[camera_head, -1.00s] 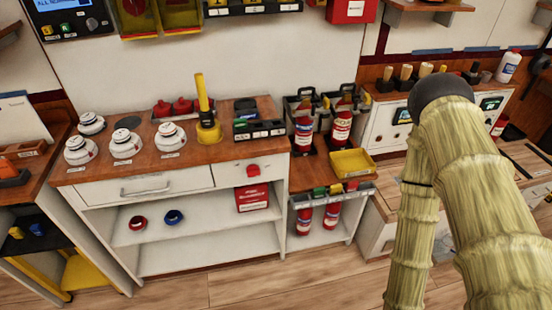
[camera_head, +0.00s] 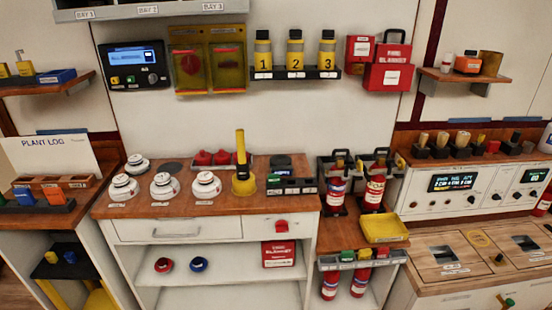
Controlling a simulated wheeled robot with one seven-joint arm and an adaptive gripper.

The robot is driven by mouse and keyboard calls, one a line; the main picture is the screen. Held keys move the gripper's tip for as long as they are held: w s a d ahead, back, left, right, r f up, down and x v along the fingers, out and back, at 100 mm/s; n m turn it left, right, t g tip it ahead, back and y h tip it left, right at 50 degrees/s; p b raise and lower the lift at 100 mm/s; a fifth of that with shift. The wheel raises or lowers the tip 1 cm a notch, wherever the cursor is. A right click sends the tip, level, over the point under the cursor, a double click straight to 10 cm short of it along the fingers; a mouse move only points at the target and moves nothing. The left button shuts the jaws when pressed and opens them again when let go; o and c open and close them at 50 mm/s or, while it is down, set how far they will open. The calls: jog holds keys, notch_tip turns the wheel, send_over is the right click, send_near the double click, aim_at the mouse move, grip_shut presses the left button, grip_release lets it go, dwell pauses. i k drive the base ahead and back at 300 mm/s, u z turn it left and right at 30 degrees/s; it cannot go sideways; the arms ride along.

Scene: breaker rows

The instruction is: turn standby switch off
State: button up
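No label that I can read says standby, so I cannot tell which control is the standby switch. A dark wall panel (camera_head: 138,66) with a lit blue screen, small buttons and a round knob hangs at the upper left. A white control unit (camera_head: 468,187) with two dark displays and several knobs stands on the right counter. Below it, a wooden worktop (camera_head: 440,262) has dark inset plates and a round yellowish disc. My gripper and arm are not in view.
A wooden counter (camera_head: 200,204) holds white detectors (camera_head: 165,186), a yellow upright tool (camera_head: 243,170) and small trays. Fire extinguishers (camera_head: 375,186) stand right of it, with a yellow tray (camera_head: 385,229). Numbered bottles (camera_head: 295,52) sit on a wall rack. The counter's middle-front has bare wood.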

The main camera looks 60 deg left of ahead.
aim_at(282, 226)
jog(key=k, duration=1.15)
jog(key=u, duration=1.55)
jog(key=k, duration=0.5)
jog(key=z, duration=0.9)
jog(key=i, duration=0.8)
jog(key=u, duration=1.8)
